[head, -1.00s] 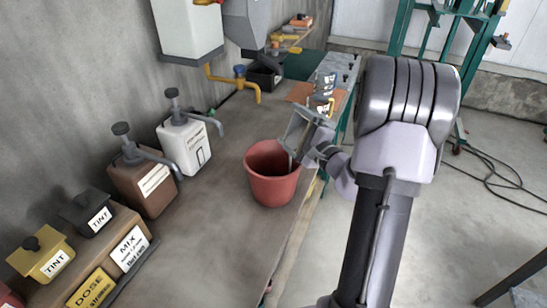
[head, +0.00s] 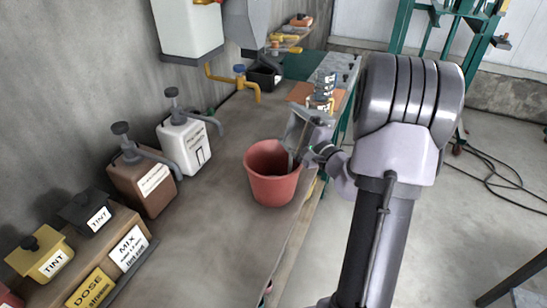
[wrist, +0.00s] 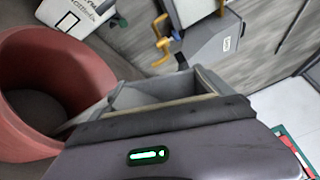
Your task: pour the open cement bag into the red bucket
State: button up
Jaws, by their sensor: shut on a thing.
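The red bucket (head: 271,175) stands upright on the bench near its front edge; it also fills the left of the wrist view (wrist: 95,70). My gripper (head: 313,140) is beside and above the bucket's right rim. It is shut on a grey open-topped thing (head: 295,127), which seems to be the cement bag. In the wrist view the bag (wrist: 150,93) is tilted with its mouth towards the bucket. A thin grey streak (wrist: 78,121) runs from it over the bucket's inside, seemingly cement. The fingertips are hidden.
The white dispenser (head: 185,143) and brown dispenser (head: 144,180) stand left of the bucket. Labelled tint boxes (head: 85,212) sit at front left. A yellow tap (head: 240,80) juts out behind. Bare bench (head: 190,235) lies in front of the bucket.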

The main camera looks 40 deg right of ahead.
jog(key=shift+w+a+r+n+b, duration=0.1)
jog(key=shift+a+n+b, duration=0.35)
jog(key=shift+b, duration=0.25)
jog(key=shift+w+a+r+n+b, duration=0.1)
jog(key=shift+a+n+b, duration=0.25)
jog(key=shift+a+b, duration=0.25)
jog(key=shift+a+f+n+b, duration=0.3)
jog(key=shift+f+n+b, duration=0.45)
jog(key=shift+b, duration=1.4)
jog(key=shift+w+a+r+n+b, duration=0.1)
jog(key=shift+a+n+b, duration=0.2)
jog(key=shift+n+b, duration=0.65)
jog(key=shift+a+r+n+b, duration=0.1)
jog(key=shift+a+n+b, duration=0.25)
jog(key=shift+b, duration=1.1)
jog(key=shift+a+n, duration=0.15)
jog(key=shift+n, duration=0.3)
jog(key=w+n, duration=0.2)
jog(key=w, duration=0.4)
jog(key=shift+a, duration=0.2)
jog(key=shift+a+f+n, duration=0.1)
jog(key=shift+a+n, duration=0.2)
jog(key=shift+n, duration=0.4)
